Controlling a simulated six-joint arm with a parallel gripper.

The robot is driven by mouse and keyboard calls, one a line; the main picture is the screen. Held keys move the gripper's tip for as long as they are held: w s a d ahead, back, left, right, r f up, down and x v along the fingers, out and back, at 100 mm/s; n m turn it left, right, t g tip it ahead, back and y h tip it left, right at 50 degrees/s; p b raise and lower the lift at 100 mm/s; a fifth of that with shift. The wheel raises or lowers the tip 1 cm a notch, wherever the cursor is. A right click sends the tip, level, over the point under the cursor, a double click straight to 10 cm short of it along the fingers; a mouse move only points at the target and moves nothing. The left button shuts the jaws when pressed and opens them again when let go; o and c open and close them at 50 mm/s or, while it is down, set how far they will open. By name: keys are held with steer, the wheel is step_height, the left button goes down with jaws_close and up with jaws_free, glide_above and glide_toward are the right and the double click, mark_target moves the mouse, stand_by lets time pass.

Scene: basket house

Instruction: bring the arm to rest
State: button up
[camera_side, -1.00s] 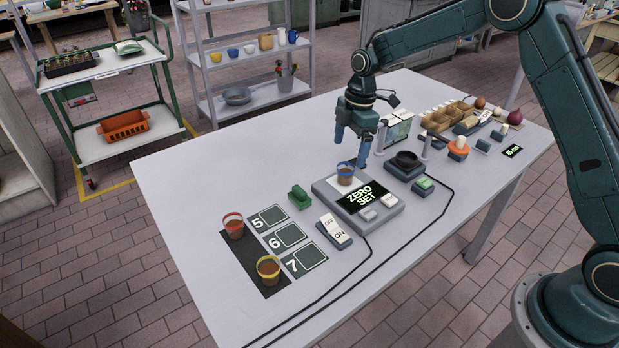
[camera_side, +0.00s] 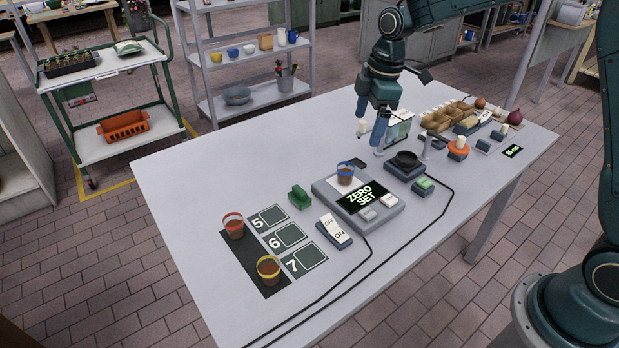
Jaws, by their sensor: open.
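My gripper (camera_side: 370,128) is open and empty. It hangs above the far part of the table, up and to the right of the scale, with its fingers pointing down near the box with a picture on its side (camera_side: 397,128). It appears clear of the table, though I cannot tell its exact gap to the box. The scale (camera_side: 358,195) shows "ZERO SET" and bears a small blue-rimmed pot (camera_side: 346,173).
A red-rimmed pot (camera_side: 233,226) and a yellow-rimmed pot (camera_side: 268,269) stand on a dark mat beside cards 5, 6 and 7. The table's left part (camera_side: 190,180) is clear.

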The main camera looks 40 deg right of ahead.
steer(key=s+r+m+t, duration=0.2)
steer(key=s+r+m, duration=0.4)
steer(key=s+r, duration=0.7)
steer(key=s+f+m+t+h, duration=0.1)
steer(key=s+m, duration=0.5)
steer(key=s, duration=1.1)
steer(key=shift+s+f+m+t, duration=0.15)
steer(key=shift+f+m+t, duration=0.15)
steer(key=shift+f+t, duration=0.55)
